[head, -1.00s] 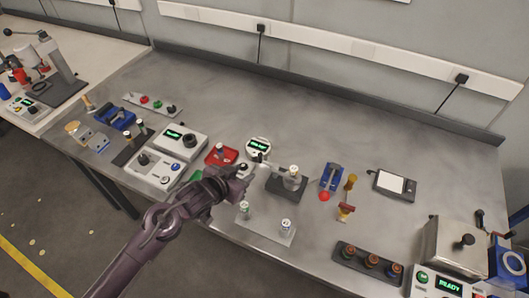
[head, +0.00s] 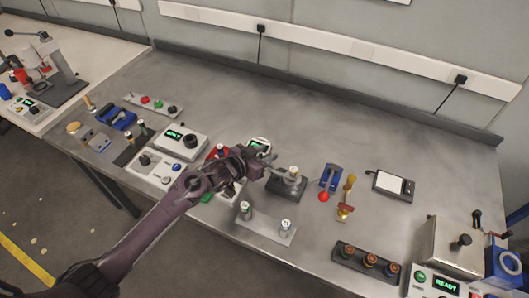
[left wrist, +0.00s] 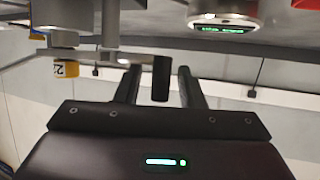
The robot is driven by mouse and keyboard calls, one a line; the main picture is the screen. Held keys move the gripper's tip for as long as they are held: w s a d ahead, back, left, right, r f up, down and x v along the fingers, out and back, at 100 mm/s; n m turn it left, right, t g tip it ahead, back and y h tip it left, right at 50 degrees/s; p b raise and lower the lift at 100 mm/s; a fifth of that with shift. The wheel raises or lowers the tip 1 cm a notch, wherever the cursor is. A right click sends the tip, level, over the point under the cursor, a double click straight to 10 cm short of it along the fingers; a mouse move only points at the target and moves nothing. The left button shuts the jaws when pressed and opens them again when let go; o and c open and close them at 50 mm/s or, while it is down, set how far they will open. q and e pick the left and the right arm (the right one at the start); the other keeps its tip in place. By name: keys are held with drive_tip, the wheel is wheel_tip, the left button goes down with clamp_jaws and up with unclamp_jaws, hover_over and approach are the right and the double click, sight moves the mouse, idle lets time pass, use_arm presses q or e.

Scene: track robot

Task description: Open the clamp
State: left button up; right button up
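The clamp (head: 286,186) is a dark block on the bench with a pale upright cylinder (head: 294,171) at it and a lever reaching left. In the left wrist view the lever's dark grip (left wrist: 160,78) hangs between my two fingers, with a gap on each side. The lever's arm (left wrist: 112,59) runs left to the grey fixture and a part with a yellow label. My left gripper (head: 266,168) is at the clamp's left side, open; it also shows in the left wrist view (left wrist: 161,87). In the head view the grip is hard to make out. My right gripper is not in view.
A round device with a green display (head: 260,144) stands close behind my left gripper. A grey plate with two cylinders (head: 264,227) lies in front. A blue device with a red knob (head: 330,176) stands to the right. The bench's back is clear.

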use_arm(q)
clamp_jaws()
